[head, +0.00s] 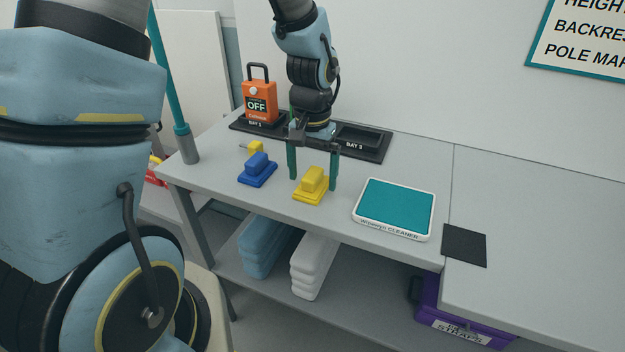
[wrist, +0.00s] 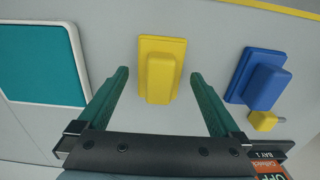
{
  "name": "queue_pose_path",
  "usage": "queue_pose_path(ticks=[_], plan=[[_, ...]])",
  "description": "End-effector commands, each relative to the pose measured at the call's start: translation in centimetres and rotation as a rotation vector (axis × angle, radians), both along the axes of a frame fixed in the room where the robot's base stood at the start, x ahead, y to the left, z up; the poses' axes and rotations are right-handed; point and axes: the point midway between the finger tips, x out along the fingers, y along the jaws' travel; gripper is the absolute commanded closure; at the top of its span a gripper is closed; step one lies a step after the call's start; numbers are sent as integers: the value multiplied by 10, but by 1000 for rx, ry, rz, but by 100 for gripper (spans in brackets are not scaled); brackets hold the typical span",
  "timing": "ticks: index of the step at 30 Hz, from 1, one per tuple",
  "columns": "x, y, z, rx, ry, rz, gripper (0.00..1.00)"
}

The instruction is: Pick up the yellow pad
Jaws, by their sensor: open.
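The yellow pad (head: 311,187) lies on the grey table, a flat base with a raised block on top. In the wrist view the yellow pad (wrist: 161,68) sits between and a little beyond the fingertips. My gripper (head: 313,182) is open above it, with one green finger on each side. In the wrist view my gripper (wrist: 160,73) is empty, and the fingers appear apart from the pad. How high the fingertips are above the table is hard to tell.
A blue pad (head: 257,170) lies just left of the yellow one. A teal cleaner tray (head: 394,209) is to the right, with a black square (head: 464,245) beyond it. An orange device (head: 259,102) stands in the black bay holder (head: 372,152) behind.

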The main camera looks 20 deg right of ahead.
Motion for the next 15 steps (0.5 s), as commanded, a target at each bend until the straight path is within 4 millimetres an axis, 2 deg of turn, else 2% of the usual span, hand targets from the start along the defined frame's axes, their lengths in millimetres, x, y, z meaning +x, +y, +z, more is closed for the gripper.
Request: queue_pose_path(ticks=[4,11,15], plan=[[0,0,-10,0,0,-1,0],[0,0,-11,-1,-1,-1,0],[0,0,-11,-1,-1,0,16]])
